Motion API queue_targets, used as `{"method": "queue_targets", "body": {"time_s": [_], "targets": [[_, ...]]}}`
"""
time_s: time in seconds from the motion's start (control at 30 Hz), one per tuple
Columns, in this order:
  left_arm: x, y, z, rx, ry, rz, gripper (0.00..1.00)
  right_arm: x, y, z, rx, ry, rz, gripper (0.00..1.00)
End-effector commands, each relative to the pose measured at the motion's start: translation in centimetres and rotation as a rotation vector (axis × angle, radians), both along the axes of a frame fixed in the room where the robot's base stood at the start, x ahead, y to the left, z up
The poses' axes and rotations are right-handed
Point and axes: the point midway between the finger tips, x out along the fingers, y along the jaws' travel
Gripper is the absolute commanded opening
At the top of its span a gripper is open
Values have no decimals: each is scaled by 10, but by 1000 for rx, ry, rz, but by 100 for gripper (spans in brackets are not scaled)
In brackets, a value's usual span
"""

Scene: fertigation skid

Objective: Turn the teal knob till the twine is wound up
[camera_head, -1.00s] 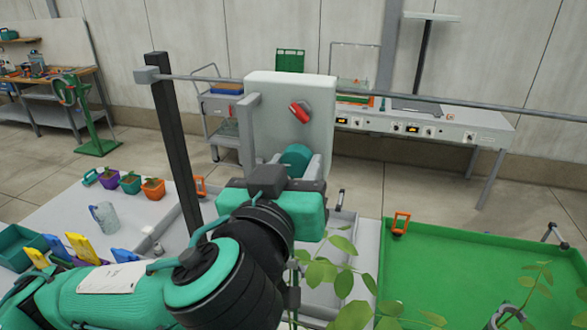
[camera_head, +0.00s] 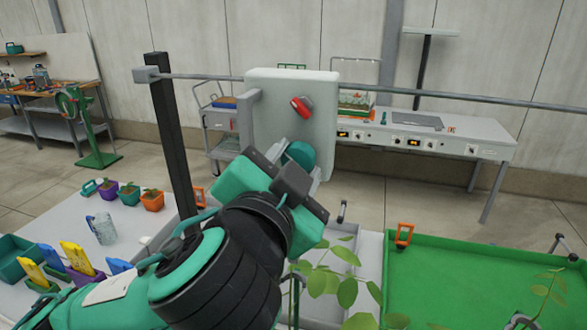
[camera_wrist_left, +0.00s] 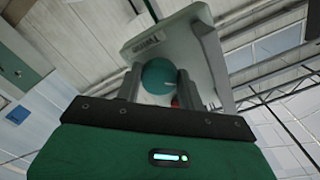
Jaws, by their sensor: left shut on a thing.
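The teal knob (camera_head: 300,152) sits low on the front of an upright pale grey panel (camera_head: 262,115). My left gripper (camera_head: 297,163) reaches up to it, with its body rolled to a tilt, and partly hides the knob. In the left wrist view the round knob (camera_wrist_left: 159,75) lies between the two fingers of my left gripper (camera_wrist_left: 159,86), which is shut on it. A red switch (camera_head: 301,106) is on the panel above the knob. I cannot make out the twine in either view. My right gripper does not show.
A dark post (camera_head: 172,140) and a long thin grey bar (camera_head: 430,97) stand close around the panel. Leafy plants (camera_head: 335,280) rise in front, below my gripper. A green tray (camera_head: 480,285) lies right; small pots (camera_head: 130,193) and a jug (camera_head: 103,228) stand left.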

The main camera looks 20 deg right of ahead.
Motion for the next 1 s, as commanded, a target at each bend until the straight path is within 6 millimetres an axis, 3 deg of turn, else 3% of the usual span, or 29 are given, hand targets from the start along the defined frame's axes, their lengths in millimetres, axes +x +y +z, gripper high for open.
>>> {"method": "queue_targets", "body": {"time_s": [0.6, 1.0], "targets": [[0, 1, 0, 479, -324, 1, 16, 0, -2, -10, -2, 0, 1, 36], [0, 0, 1, 690, -466, 0, 16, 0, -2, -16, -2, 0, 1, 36]]}}
